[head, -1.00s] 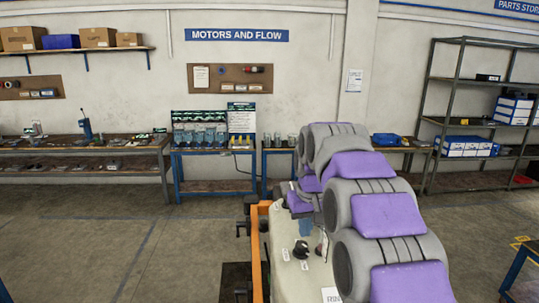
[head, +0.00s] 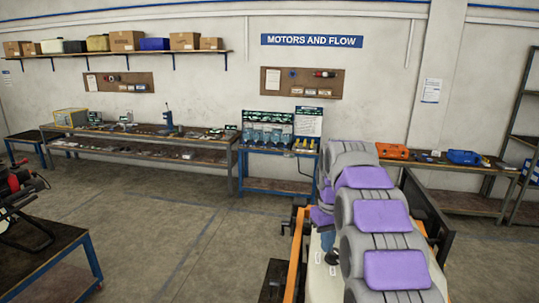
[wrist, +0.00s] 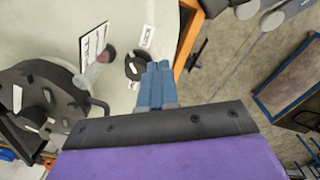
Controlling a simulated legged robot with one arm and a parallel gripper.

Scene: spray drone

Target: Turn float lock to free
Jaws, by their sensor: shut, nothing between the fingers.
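A black round knob (wrist: 138,66), probably the float lock, sits on a pale curved body. Small white labels lie beside it, one above (wrist: 147,37) and one below; their text is too small to read surely. My gripper (wrist: 157,68) has blue fingers that are shut and empty. In the wrist view the fingertips appear just right of the knob; I cannot tell whether they touch it. In the head view the knob (head: 331,257) shows on the pale body (head: 323,285), partly hidden by my purple and grey arm.
A large black cap (wrist: 45,95) with a curved handle is left of the knob, near a clear tube and a red part (wrist: 106,56). An orange frame bar (head: 297,255) edges the pale body. Benches (head: 140,145) line the wall; the floor at left centre is clear.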

